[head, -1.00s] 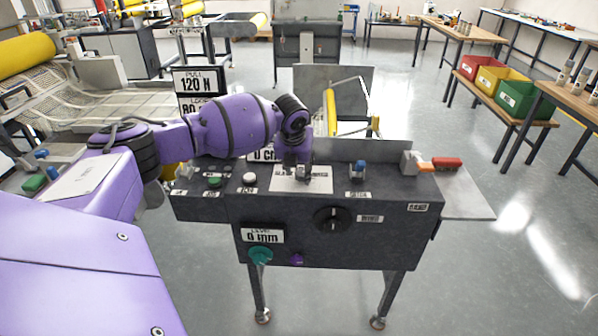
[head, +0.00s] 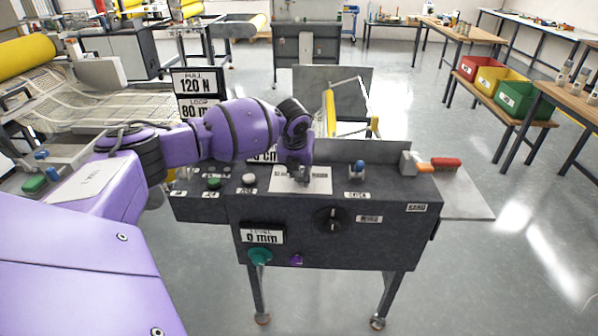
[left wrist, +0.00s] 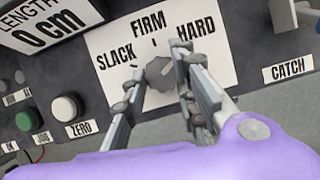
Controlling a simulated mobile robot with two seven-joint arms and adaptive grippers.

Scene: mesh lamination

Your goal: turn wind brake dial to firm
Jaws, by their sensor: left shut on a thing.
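The wind brake dial (left wrist: 160,74) is a small grey knob on a white plate (head: 318,184) on top of the dark console. The plate reads SLACK, FIRM and HARD from left to right in the left wrist view, with small tick marks by the words. My left gripper (left wrist: 163,80) is shut on the dial, one finger on each side, and it reaches down from above in the head view (head: 299,174). The fingers partly cover the knob, and I cannot tell which mark it points to. My right gripper is not in view.
A green button (left wrist: 31,117) and a white ZERO button (left wrist: 66,107) lie left of the plate. A blue-topped CATCH switch (head: 358,168) stands to its right. A black knob (head: 329,220) is on the console front. A red-handled tool (head: 446,163) lies at the right.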

